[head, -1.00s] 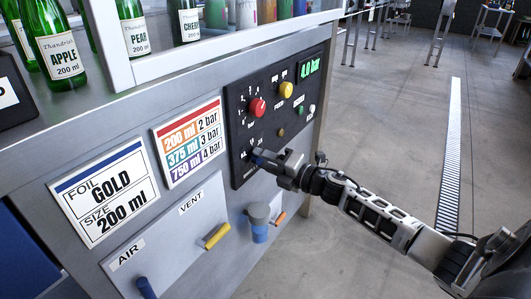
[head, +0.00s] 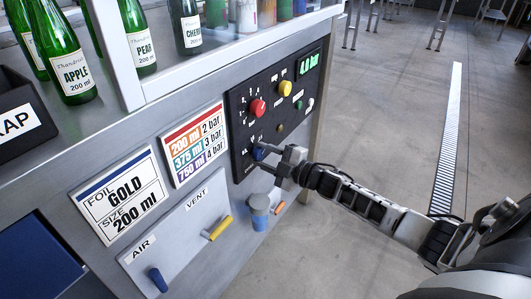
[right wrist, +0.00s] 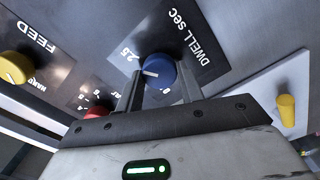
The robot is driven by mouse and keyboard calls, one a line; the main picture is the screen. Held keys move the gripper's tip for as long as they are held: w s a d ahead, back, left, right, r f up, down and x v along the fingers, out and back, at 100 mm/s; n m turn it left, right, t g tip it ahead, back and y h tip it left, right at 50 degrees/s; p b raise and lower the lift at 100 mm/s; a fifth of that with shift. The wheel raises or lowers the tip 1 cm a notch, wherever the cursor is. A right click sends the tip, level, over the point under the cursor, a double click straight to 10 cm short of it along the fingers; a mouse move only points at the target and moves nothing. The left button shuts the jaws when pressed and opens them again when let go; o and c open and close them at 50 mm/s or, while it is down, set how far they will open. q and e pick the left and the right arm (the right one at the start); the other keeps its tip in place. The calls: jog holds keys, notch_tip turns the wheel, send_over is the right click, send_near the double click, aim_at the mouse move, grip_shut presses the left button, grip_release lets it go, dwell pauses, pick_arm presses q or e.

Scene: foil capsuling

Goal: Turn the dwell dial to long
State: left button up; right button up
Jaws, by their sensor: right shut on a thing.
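The dwell dial is a blue knob (right wrist: 158,72) with a white pointer line, under the label "DWELL sec" in the right wrist view. Its pointer faces left in that view, below the "2.5" mark. Other marks around it are partly hidden by my fingers. In the head view the blue dial (head: 258,153) sits low on the black control panel (head: 238,108). My right gripper (right wrist: 158,88) is shut on the dial, one finger on each side. It also shows in the head view (head: 264,158). My left gripper is not in view.
A red knob (head: 257,107) and a yellow knob (head: 285,88) sit above the dial, near a green display (head: 309,62) reading 4.0 bar. Below are a yellow vent lever (head: 219,228) and a blue air lever (head: 157,280). Open floor lies to the right.

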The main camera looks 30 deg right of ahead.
jog(key=shift+m, duration=0.3)
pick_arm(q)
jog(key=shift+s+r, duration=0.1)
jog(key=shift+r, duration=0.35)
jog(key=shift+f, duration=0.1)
pick_arm(e)
jog(key=o, duration=1)
jog(key=shift+s, duration=0.1)
jog(key=shift+s+d, duration=0.15)
jog(key=shift+s, duration=0.1)
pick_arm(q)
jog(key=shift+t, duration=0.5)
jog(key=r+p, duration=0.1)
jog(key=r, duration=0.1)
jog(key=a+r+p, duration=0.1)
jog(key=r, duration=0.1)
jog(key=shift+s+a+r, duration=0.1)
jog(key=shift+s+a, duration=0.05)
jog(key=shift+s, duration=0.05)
pick_arm(e)
jog(key=v, duration=1.5)
jog(key=shift+s, duration=0.15)
